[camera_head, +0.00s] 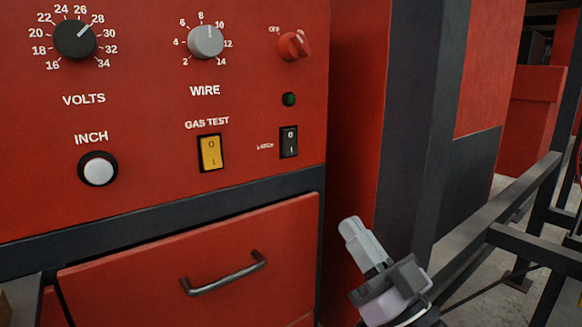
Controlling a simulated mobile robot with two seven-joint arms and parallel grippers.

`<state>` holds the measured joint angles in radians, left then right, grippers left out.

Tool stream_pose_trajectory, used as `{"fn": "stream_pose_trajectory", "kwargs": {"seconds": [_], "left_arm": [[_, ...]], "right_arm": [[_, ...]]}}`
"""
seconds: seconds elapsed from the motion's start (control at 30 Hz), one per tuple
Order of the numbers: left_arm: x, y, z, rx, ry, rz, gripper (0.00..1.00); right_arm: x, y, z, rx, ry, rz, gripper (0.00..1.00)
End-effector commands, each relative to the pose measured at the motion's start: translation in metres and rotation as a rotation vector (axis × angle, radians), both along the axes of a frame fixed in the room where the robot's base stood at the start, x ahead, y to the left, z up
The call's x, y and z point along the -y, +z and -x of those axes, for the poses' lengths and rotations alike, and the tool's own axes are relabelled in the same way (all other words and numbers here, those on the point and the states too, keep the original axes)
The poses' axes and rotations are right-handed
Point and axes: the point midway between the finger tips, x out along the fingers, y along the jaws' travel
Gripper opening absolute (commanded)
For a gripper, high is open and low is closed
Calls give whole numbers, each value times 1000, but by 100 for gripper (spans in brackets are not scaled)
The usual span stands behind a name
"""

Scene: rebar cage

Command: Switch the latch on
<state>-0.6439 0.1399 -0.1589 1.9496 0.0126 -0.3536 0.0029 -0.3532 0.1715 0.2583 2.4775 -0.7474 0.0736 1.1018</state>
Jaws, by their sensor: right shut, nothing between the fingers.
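The latch switch (289,141) is a small black rocker at the right of the red machine panel (130,195), with a small label to its left that is hard to read. It stands below a dark green button or lamp (288,99). I cannot tell clearly which way the rocker is tipped. My right gripper (352,228) is shut and empty, below and to the right of the switch, in front of the machine's right side. It appears apart from the switch. My left gripper is not in view.
The panel also holds a yellow gas test rocker (210,152), a white inch button (98,170), a volts knob (75,40), a wire knob (206,41) and a red knob (294,45). A drawer handle (224,274) sticks out below. Dark metal rails (500,200) stand at the right.

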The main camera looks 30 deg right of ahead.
Motion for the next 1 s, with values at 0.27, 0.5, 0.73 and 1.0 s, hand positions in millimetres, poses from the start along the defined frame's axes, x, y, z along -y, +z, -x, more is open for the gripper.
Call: {"fn": "stream_pose_trajectory", "kwargs": {"seconds": [0.27, 0.5, 0.73, 1.0], "left_arm": [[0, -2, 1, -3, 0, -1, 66], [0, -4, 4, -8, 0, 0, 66], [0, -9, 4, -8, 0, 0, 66], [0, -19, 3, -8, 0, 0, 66]], "right_arm": [[-2, 17, 9, 53, 17, 12, 0], [-2, 16, 8, 51, 17, 10, 0], [-3, 21, 1, 54, 22, 13, 0], [-4, 31, -13, 54, 20, 15, 0]]}}
